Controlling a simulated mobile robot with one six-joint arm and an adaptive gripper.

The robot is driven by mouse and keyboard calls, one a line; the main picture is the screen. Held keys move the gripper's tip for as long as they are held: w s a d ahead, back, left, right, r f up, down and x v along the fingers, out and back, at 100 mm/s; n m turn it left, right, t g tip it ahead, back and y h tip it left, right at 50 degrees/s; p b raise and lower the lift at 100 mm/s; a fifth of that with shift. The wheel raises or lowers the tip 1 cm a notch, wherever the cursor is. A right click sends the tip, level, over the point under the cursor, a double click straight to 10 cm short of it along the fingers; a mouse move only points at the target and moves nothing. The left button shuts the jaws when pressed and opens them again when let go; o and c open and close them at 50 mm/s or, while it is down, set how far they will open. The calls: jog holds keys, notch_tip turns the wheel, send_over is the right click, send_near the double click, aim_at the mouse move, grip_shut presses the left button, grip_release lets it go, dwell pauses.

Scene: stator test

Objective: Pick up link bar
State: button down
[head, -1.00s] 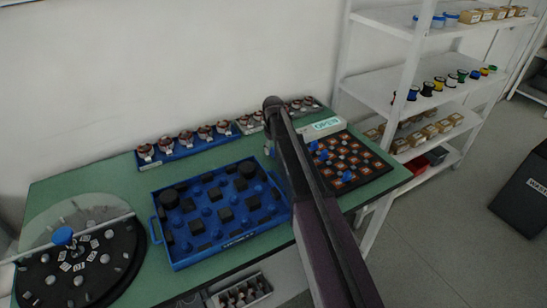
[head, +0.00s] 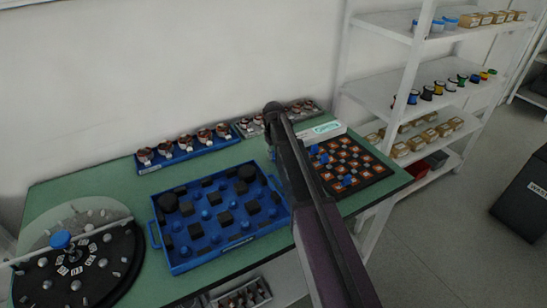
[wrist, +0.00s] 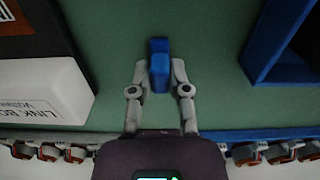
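The link bar, a small blue piece (wrist: 160,72), stands out against the green table top in the wrist view. My gripper (wrist: 160,70) has one grey finger on each side of it. The fingertips are drawn inward and seem to press on its sides, so the gripper looks shut on it. I cannot tell whether the bar touches the table. In the head view my arm hides most of the gripper and the bar.
A white labelled box (wrist: 45,88) is left of the gripper in the wrist view. A blue tray (head: 172,262) of dark parts, a checkered board (head: 377,178) and a blue rack (head: 190,154) of stators crowd the green table (head: 95,180). A round black turntable (head: 118,280) is at left.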

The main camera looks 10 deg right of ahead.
jog(key=shift+r, duration=0.2)
dwell(0.4)
notch_tip(320, 180, up, 4)
jog(key=p, duration=0.4)
jog(key=shift+f, duration=0.15)
jog(key=s, duration=1)
jog(key=s+r+p, duration=0.1)
jog(key=s, duration=0.5)
jog(key=shift+d, duration=0.4)
jog(key=shift+r, duration=0.1)
notch_tip(320, 180, up, 18)
jog(key=p, duration=1.8)
jog(key=shift+f, duration=0.2)
jog(key=shift+d, duration=0.1)
